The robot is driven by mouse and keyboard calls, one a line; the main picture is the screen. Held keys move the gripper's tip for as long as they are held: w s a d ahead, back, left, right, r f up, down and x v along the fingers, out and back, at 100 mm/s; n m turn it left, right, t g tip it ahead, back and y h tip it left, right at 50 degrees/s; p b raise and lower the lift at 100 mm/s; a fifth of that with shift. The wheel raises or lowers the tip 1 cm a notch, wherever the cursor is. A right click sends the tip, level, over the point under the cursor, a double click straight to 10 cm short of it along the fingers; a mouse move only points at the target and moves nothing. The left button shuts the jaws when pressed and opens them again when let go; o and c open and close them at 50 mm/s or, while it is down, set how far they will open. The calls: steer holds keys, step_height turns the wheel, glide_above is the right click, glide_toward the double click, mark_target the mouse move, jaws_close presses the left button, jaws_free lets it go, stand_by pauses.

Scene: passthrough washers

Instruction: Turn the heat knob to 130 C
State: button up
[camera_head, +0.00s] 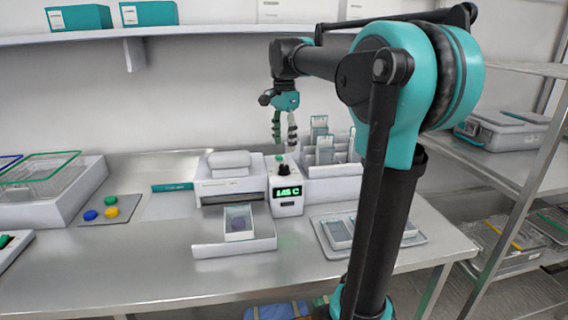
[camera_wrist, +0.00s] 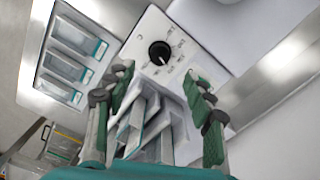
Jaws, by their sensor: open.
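The black round heat knob (camera_wrist: 159,52) sits on a white panel with printed marks around it, in the upper middle of the wrist view. In the head view the knob (camera_head: 283,169) is small, on top of the white control box (camera_head: 287,207). The green display (camera_head: 288,192) on the box's front seems to read 145 C. My gripper (camera_head: 284,142) hangs just above the knob, fingers pointing down. In the wrist view my gripper (camera_wrist: 159,75) is open, with its two green-and-grey fingers apart and nothing held between them. The knob shows beyond the fingertips, apart from them.
A white machine (camera_head: 228,180) with an extended tray (camera_head: 205,250) stands left of the control box. An upright rack of slides (camera_head: 325,145) is close behind and right. A flat tray with several packs (camera_head: 410,240) lies at right. A shelf (camera_head: 200,29) runs above.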

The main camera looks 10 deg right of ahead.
mark_target(284, 166)
step_height(284, 166, down, 8)
steer(key=shift+r, duration=0.1)
stand_by(0.4)
steer(key=c, duration=1.2)
